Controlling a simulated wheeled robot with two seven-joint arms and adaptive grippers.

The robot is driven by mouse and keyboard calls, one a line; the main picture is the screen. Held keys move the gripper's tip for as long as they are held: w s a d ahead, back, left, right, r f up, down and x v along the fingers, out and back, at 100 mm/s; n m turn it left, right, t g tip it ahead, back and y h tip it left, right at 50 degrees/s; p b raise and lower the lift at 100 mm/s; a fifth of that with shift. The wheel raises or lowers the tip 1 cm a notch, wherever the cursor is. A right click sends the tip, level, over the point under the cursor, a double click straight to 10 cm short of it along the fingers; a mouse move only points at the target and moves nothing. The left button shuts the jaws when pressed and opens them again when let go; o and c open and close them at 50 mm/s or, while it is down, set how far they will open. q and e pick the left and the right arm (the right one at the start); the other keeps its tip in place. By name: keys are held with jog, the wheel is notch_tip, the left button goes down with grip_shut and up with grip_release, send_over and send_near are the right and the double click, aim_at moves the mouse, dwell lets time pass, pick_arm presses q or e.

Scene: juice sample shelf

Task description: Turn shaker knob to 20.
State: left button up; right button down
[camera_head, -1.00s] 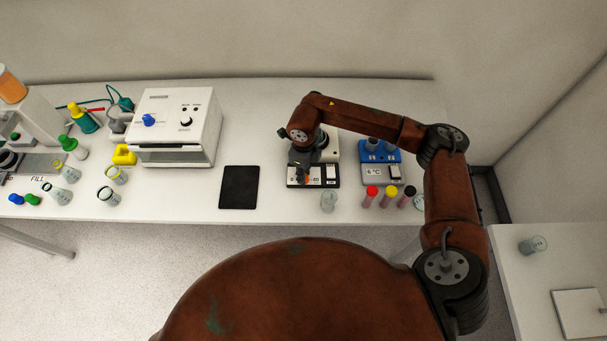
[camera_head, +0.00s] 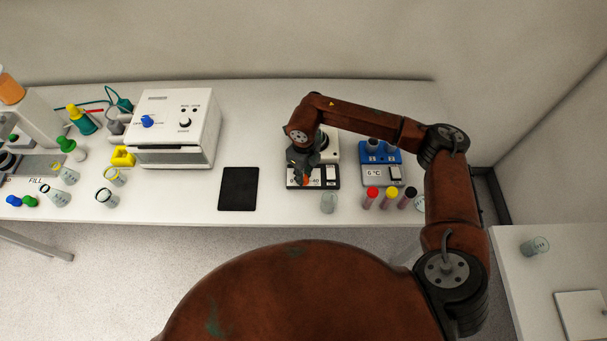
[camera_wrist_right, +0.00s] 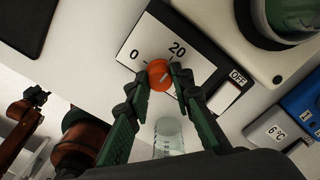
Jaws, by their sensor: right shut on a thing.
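The shaker (camera_head: 331,150) stands on the bench, a white machine with a black-edged front panel. Its orange knob (camera_wrist_right: 160,75) sits on that panel between the printed 0 and 20 in the right wrist view. A pale mark shows on the knob, but I cannot tell exactly which number it points to. My right gripper (camera_wrist_right: 166,80) is shut on the knob, one dark green finger on each side. In the head view my right gripper (camera_head: 303,173) is over the panel and covers part of it. A dark gripper-like end of my left arm (camera_wrist_right: 35,97) shows small at the wrist view's left edge.
An OFF switch (camera_wrist_right: 238,77) is beside the knob. A clear beaker (camera_head: 328,203) stands just in front of the shaker. A blue and grey block with a 6 °C display (camera_head: 381,172) and capped tubes (camera_head: 390,197) are to the right. A black mat (camera_head: 239,188) lies left.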

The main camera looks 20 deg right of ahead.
jog(key=c, duration=1.7)
grip_release()
notch_tip(320, 180, up, 12)
jog(key=shift+r, duration=0.1)
